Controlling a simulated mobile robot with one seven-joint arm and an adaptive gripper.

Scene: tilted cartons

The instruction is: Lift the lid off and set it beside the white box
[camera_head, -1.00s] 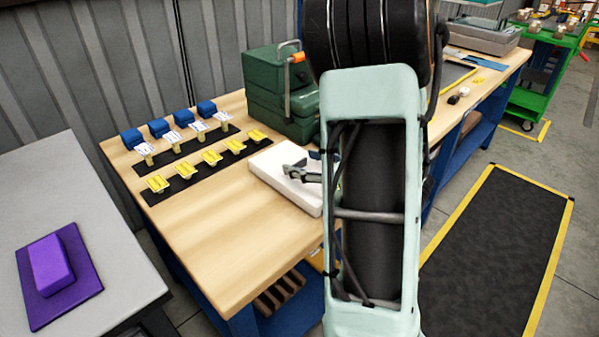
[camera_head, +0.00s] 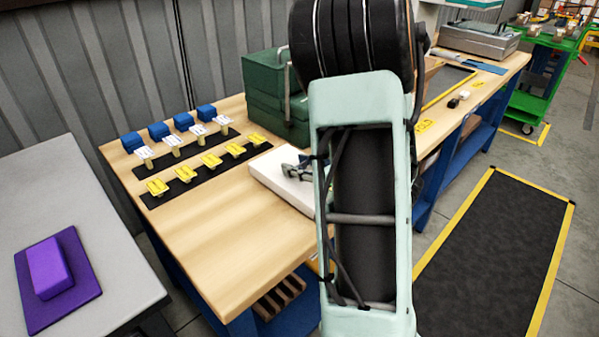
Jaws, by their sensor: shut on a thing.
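The white box (camera_head: 277,187) lies on the wooden workbench as a low, pale slab, its right part hidden behind my arm. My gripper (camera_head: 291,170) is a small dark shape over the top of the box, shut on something. What it holds is too small to make out; it appears to be the lid, which I cannot tell apart from the white box. I see no clear gap between lid and box. My arm covers the area to the right.
Green cases (camera_head: 270,95) stand behind the box. Black strips (camera_head: 215,163) with several yellow cards, and blue blocks (camera_head: 183,121), lie to the left. The bench top (camera_head: 215,235) in front and left of the box is bare. A purple block (camera_head: 48,268) lies on the grey table.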

